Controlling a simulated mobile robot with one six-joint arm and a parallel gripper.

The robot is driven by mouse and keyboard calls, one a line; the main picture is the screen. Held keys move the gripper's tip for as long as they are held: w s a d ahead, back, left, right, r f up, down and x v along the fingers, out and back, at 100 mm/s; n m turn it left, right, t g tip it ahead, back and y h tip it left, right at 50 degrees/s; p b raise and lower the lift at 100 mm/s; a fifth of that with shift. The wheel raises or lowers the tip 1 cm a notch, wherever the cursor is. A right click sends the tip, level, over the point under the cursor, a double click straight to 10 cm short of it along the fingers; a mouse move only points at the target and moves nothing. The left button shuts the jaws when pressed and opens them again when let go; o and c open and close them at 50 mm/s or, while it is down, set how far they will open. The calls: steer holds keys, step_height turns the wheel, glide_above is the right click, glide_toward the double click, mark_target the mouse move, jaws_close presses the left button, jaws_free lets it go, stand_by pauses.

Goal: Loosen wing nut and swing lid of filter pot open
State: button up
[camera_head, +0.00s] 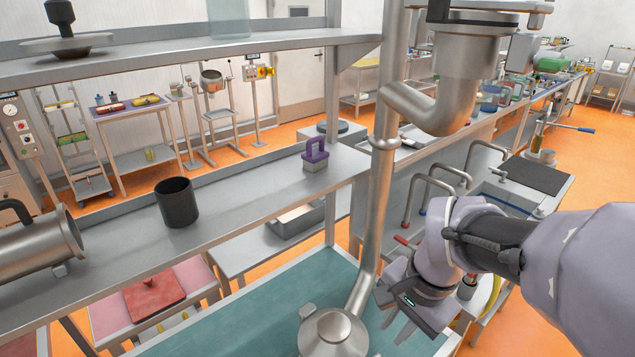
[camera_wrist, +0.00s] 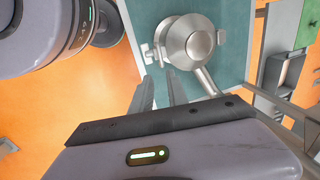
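The filter pot (camera_head: 333,335) is a round steel pot with a domed, knobbed lid. It is cut off by the bottom edge of the head view. In the wrist view the pot's lid (camera_wrist: 188,42) is down and seen from above. A small bright fitting at its left rim, which looks like the wing nut (camera_wrist: 149,53), sits just beyond my fingers. A smaller tab (camera_wrist: 221,37) shows at the opposite rim. My gripper (camera_head: 384,306) is right of the pot. In the wrist view my gripper (camera_wrist: 159,77) is open and empty, its fingers apart and pointing toward the fitting.
A steel pipe (camera_head: 370,240) rises beside the pot. The pot stands on a teal-topped bench (camera_head: 235,325). A steel shelf (camera_head: 240,200) behind holds a black cup (camera_head: 177,202) and a purple-handled block (camera_head: 316,156). A sink bench with taps (camera_head: 436,185) stands at right.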

steer(key=b+x, duration=0.3)
steer(key=x, duration=1.2)
steer(key=shift+f+b, duration=0.25)
steer(key=shift+b, duration=0.15)
jaws_close()
